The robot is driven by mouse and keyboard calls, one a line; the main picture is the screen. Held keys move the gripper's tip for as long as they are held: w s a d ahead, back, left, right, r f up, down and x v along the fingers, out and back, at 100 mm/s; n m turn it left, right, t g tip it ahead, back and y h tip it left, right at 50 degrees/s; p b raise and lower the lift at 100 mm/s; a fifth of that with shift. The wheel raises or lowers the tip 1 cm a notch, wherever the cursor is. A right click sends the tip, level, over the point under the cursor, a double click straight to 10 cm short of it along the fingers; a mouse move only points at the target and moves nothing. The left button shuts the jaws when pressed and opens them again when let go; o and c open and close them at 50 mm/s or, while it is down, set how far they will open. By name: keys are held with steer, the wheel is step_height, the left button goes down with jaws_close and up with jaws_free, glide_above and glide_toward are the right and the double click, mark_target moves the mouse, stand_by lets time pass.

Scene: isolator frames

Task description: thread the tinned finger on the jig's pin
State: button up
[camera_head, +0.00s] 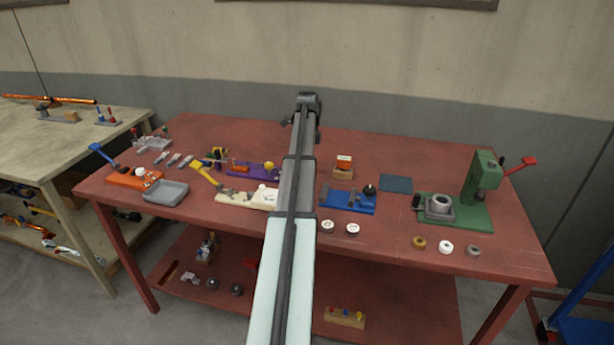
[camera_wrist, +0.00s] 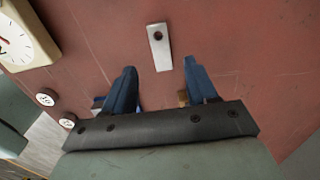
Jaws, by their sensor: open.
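In the wrist view a flat, pale metal finger (camera_wrist: 159,60) with a dark round hole near its far end lies on the red tabletop. My gripper (camera_wrist: 160,72) is open, its two blue jaws apart. The finger lies beyond and between the jaw tips, and I see no contact. In the head view my arm reaches over the middle of the table, and its jaws cannot be made out. Small grey strips (camera_head: 180,160) lie at the left there; I cannot tell whether one is this finger. I cannot make out the jig's pin for certain.
A cream dial (camera_wrist: 27,38) and two white-faced discs (camera_wrist: 46,99) (camera_wrist: 67,121) are at the wrist view's left. Along the red table (camera_head: 400,155) stand a blue fixture (camera_head: 345,201), a grey tray (camera_head: 166,192) and a green press (camera_head: 482,180). The tabletop around the finger is clear.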

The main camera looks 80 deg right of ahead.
steer(key=shift+w+d+f, duration=0.1)
steer(key=shift+f, duration=2.75)
jaws_close()
